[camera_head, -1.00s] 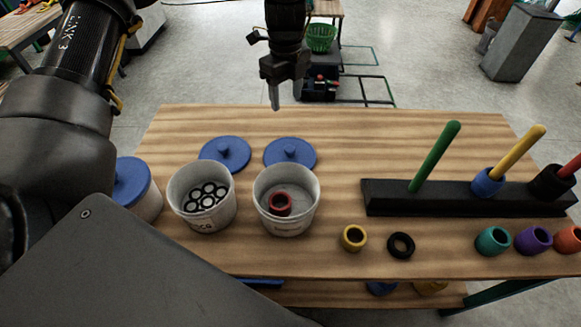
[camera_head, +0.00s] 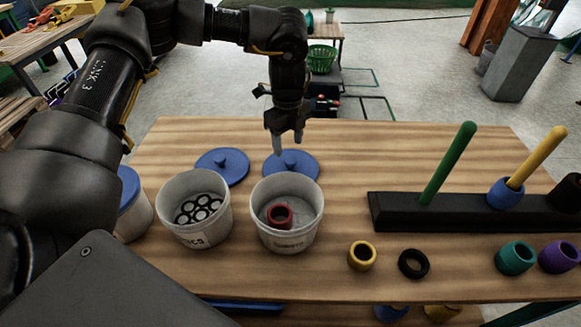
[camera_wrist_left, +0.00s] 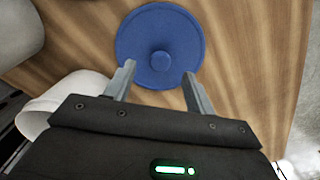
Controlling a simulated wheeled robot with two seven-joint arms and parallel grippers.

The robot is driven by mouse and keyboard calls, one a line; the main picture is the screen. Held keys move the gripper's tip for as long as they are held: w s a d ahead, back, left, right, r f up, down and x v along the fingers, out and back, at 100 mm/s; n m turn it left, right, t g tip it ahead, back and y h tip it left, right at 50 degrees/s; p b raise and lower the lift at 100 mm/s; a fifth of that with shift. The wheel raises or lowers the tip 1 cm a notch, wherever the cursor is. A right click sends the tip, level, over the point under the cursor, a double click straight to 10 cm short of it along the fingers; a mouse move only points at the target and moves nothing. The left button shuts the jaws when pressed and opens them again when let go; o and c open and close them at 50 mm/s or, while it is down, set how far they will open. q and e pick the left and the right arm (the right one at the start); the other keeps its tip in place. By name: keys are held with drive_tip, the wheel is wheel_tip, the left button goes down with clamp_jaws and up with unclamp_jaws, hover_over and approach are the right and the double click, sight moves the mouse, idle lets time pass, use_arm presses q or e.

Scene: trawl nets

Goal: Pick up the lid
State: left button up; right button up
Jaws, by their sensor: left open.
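Two blue lids with round knobs lie on the wooden table behind the open buckets: a left lid (camera_head: 222,165) and a right lid (camera_head: 306,164). My left gripper (camera_head: 287,145) is open and empty, pointing down above the right lid. In the left wrist view, a blue lid (camera_wrist_left: 160,45) lies ahead of the open fingers (camera_wrist_left: 158,80), with its knob just beyond the gap between the fingertips. The fingers appear apart from the knob. My right gripper is not in view.
A white bucket (camera_head: 167,222) holds several black-and-white rings. Another bucket (camera_head: 262,234) holds a red ring (camera_head: 280,215). A lidded bucket (camera_head: 133,212) stands at left. A black peg rack (camera_head: 400,212) and loose rings, including yellow (camera_head: 362,255) and black (camera_head: 413,263), are at right.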

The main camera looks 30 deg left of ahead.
sight(290, 160)
use_arm(q)
drive_tip(key=f, duration=0.4)
drive_tip(key=shift+d+f+p, duration=0.3)
drive_tip(key=shift+d+f, duration=0.1)
drive_tip(key=shift+f, duration=0.25)
drive_tip(key=c, duration=1)
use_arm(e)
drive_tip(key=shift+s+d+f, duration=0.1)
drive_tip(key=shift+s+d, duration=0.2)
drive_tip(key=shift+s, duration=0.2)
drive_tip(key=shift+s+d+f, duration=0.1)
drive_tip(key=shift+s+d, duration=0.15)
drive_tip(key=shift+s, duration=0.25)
